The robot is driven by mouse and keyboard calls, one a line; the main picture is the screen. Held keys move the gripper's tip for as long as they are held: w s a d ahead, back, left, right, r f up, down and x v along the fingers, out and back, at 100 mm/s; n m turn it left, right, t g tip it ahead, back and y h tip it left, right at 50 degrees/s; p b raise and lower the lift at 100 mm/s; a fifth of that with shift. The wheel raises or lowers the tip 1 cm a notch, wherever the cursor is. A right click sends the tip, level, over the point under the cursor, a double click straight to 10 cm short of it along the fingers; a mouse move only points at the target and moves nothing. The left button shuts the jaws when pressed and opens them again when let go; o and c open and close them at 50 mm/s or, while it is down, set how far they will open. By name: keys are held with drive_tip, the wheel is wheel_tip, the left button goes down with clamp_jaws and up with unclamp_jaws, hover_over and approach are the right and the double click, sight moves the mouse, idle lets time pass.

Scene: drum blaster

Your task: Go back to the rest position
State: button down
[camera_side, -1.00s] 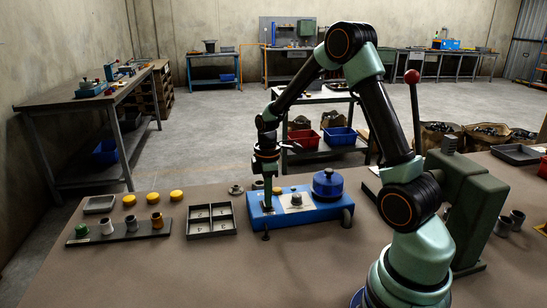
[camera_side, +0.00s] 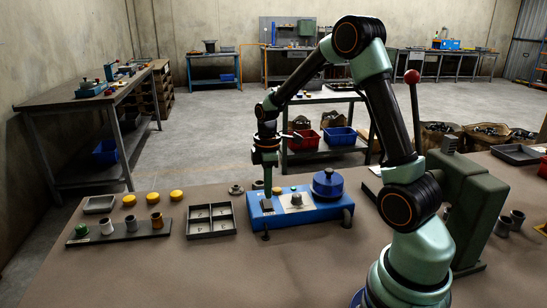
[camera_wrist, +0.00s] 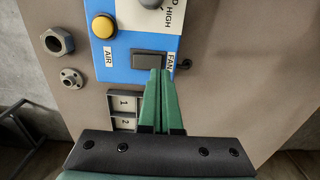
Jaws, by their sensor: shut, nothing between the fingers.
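My gripper (camera_side: 267,190) is shut and empty, pointing down above the left part of the blue control box (camera_side: 325,212). In the wrist view, the green fingers of my gripper (camera_wrist: 160,75) are together, with their tips close to the black FAN rocker switch (camera_wrist: 149,63). I cannot tell whether they touch it. A yellow button (camera_wrist: 103,26) marked AIR is beside the switch, and a grey knob (camera_side: 296,199) is on the box's middle. A round blue drum (camera_side: 328,184) sits on the box's right end.
A divided tray (camera_side: 210,219) is left of the box. A dark rack (camera_side: 118,232) with several cylinders and several yellow discs (camera_side: 153,198) are further left. A green press with a red-knobbed lever (camera_side: 412,77) stands at right. The front of the table is clear.

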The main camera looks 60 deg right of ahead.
drive_tip(key=shift+r, duration=1.25)
drive_tip(key=s+a+r+m+t, duration=0.5)
drive_tip(key=s+a+r+m, duration=0.4)
drive_tip(key=a+r, duration=0.4)
drive_tip(key=shift+s+a+t, duration=0.3)
drive_tip(key=shift+s+a, duration=0.35)
drive_tip(key=shift+a, duration=0.55)
